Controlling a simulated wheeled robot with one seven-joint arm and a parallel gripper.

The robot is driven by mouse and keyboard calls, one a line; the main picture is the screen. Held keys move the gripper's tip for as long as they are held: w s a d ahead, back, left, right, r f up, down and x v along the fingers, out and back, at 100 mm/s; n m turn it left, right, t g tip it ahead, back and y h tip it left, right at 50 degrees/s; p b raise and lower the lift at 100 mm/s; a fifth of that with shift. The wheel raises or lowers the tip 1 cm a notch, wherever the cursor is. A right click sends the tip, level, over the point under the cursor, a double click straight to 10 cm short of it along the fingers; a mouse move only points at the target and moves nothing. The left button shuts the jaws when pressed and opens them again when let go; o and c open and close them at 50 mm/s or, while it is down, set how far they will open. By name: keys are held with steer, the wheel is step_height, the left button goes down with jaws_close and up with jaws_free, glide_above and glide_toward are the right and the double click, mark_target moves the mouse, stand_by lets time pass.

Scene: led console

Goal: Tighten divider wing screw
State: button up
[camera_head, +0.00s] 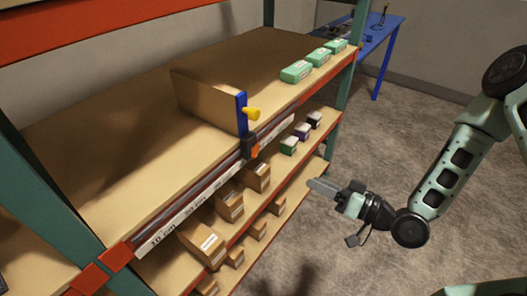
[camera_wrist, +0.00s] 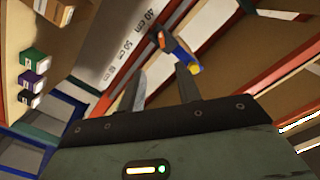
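The divider (camera_head: 208,103) is a brown panel standing upright on the upper shelf, with a blue front edge (camera_head: 241,112). A yellow wing screw (camera_head: 252,113) sticks out of the blue edge to the right. Below it, a black and orange clamp (camera_head: 250,147) sits on the front rail. My gripper (camera_head: 322,186) is in the aisle, right of and lower than the screw, apart from it. In the wrist view, the two fingers of my gripper (camera_wrist: 163,88) are apart with nothing between them. The yellow screw (camera_wrist: 192,66) and blue edge show beyond the right fingertip.
Green and white boxes (camera_head: 297,72) line the upper shelf's right side. Brown cartons (camera_head: 202,243) and small boxes fill the lower shelves. The rail carries a centimetre scale (camera_head: 175,229). A green post (camera_head: 340,110) stands at the shelf's right end. The aisle floor is clear.

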steer(key=p, duration=0.6)
glide_toward(258, 152)
steer(key=x, duration=0.8)
jaws_close()
